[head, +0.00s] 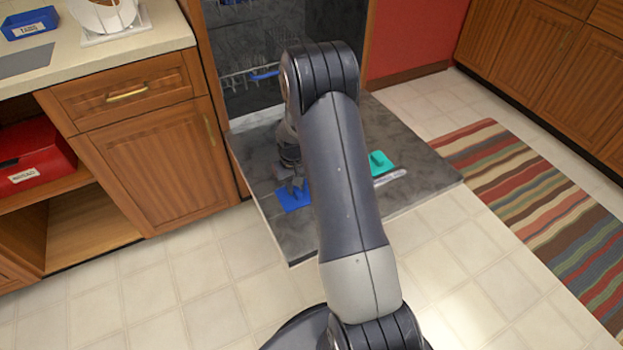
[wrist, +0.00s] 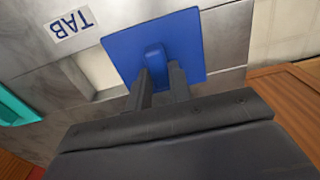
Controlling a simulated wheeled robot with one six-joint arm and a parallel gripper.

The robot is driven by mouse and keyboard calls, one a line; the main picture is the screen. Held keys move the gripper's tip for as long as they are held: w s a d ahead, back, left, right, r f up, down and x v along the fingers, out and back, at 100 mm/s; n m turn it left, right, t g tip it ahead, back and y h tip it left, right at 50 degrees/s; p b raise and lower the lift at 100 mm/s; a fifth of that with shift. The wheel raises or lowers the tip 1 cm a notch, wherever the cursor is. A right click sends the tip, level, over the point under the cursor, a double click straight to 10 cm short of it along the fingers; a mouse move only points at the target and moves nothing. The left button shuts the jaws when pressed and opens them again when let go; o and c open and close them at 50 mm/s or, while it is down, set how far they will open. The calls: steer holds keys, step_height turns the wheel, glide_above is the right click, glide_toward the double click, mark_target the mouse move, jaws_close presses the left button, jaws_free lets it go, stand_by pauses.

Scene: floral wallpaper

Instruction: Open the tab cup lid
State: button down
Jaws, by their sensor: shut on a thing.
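The tab cup lid is a blue square plate (wrist: 190,35) with a small raised blue tab handle; it also shows in the head view (head: 291,203) on the inner face of the lowered dishwasher door. My gripper (wrist: 159,72) is shut on the lid's handle, with a finger on either side; in the head view the gripper (head: 291,184) is above the lid. A pale, open recess (wrist: 97,70) shows beside the lid in the wrist view. The white TAB label (wrist: 70,32) lies near it. My fingers and wrist hide part of the lid and the recess.
The dishwasher door (head: 265,180) lies lowered and flat. A teal lid (head: 380,162) is to the right, partly near my arm. A wooden cabinet (head: 150,165) stands left, with a blue TABS box (head: 28,24) on the counter. The tiled floor in front is clear.

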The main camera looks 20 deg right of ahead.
steer(key=shift+a, duration=0.65)
steer(key=c, duration=1.3)
jaws_free()
step_height(320, 180, up, 11)
steer(key=shift+f+p, duration=0.1)
steer(key=shift+p, duration=0.9)
